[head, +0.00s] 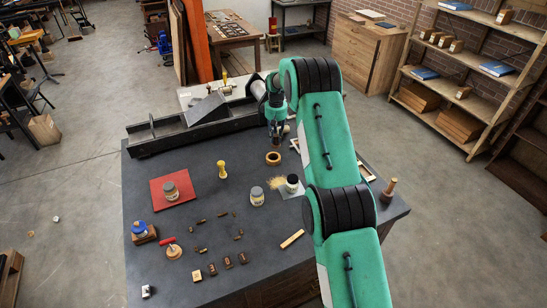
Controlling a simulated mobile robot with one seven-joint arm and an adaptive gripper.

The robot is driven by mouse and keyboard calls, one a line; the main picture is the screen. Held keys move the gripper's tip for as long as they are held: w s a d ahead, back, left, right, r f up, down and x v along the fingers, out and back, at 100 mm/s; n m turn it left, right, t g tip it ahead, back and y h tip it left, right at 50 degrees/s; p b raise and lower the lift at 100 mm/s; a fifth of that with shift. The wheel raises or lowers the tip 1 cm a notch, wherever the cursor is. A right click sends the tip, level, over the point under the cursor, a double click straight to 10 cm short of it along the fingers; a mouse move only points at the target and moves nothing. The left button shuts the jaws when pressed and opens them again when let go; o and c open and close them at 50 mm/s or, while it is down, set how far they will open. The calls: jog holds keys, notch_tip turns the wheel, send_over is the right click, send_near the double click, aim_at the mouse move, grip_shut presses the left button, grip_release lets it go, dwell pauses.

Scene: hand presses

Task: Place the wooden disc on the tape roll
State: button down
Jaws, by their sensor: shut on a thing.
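The tape roll (273,158) is a tan ring with a dark hole, lying flat on the dark bench top. My gripper (276,136) points down just above and behind it in the picture, apart from it. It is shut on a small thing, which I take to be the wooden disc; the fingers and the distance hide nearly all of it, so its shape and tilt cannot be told.
A long dark metal trough (190,130) borders the back of the bench (215,275). Small type blocks (212,269) lie in front. Bare surface surrounds the roll's left side.

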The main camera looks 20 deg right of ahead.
aim_at(276, 145)
jog(key=shift+f+p, duration=0.4)
jog(key=shift+f, duration=2.5)
jog(key=shift+f+p, duration=0.3)
jog(key=shift+f, duration=1.75)
jog(key=shift+f, duration=0.2)
jog(key=c, duration=1.5)
grip_release()
jog(key=shift+r, duration=0.25)
jog(key=shift+r+b, duration=0.85)
jog(key=shift+r, duration=5.1)
